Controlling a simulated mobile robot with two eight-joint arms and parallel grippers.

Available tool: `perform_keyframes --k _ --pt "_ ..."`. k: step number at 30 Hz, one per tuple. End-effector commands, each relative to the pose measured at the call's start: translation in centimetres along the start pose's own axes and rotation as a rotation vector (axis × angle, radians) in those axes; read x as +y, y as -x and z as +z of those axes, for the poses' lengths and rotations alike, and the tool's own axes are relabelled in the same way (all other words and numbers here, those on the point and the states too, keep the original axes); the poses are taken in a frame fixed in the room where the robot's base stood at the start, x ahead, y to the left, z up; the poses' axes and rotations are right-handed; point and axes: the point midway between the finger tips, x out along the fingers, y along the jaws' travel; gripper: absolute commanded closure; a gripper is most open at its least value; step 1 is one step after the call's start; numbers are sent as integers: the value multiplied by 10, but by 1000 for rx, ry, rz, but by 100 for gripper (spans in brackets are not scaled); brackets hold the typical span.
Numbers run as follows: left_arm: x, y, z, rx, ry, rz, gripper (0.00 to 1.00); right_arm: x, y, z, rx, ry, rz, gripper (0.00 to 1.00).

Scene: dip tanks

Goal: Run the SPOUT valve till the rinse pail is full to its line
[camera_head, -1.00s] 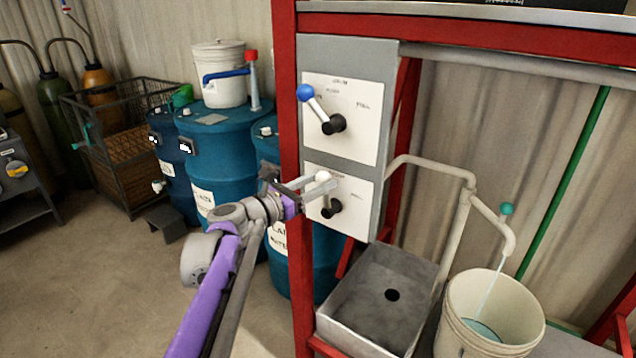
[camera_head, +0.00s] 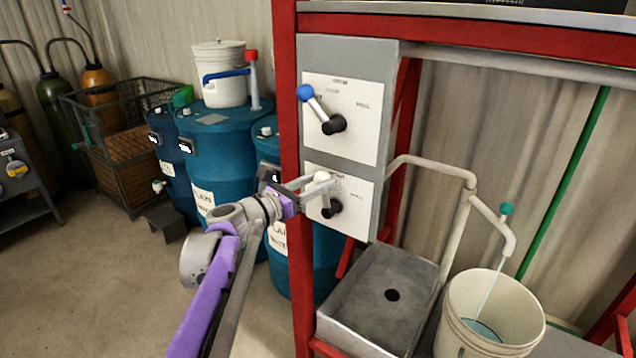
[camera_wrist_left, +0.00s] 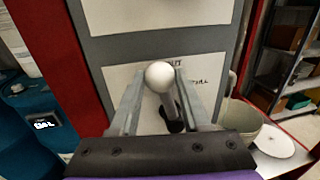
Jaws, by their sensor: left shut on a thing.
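The lower valve lever has a white ball knob (camera_head: 322,177) and a black hub (camera_head: 331,208) on a white label plate. It leans up and left from its hub. My left gripper (camera_head: 308,185) is shut on this white-knobbed lever; the knob also shows between the fingers in the left wrist view (camera_wrist_left: 160,76). The rinse pail (camera_head: 512,304), cream-coloured, stands at the lower right under a bent spout pipe (camera_head: 508,240). A thin stream runs from the spout into pale blue-green water (camera_head: 484,330) low in the pail. I cannot make out a fill line. My right gripper is not in view.
An upper lever with a blue knob (camera_head: 305,92) sits above on the same grey panel (camera_head: 345,50). A grey sink (camera_head: 385,285) with a drain hole stands left of the pail. Red frame posts and blue drums (camera_head: 215,150) stand beside my left arm.

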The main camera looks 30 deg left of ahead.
Motion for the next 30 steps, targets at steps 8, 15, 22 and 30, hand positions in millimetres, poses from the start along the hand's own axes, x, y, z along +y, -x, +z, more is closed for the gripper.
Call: perform_keyframes --k 8,15,22,30 --pt "15 3 -5 -34 171 3 100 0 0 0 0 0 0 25" --pt "28 5 -13 -69 348 3 100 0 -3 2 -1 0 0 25" --pt "36 7 -20 -94 480 3 100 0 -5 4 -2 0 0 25" --pt "40 8 -24 -110 556 3 100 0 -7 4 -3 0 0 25"
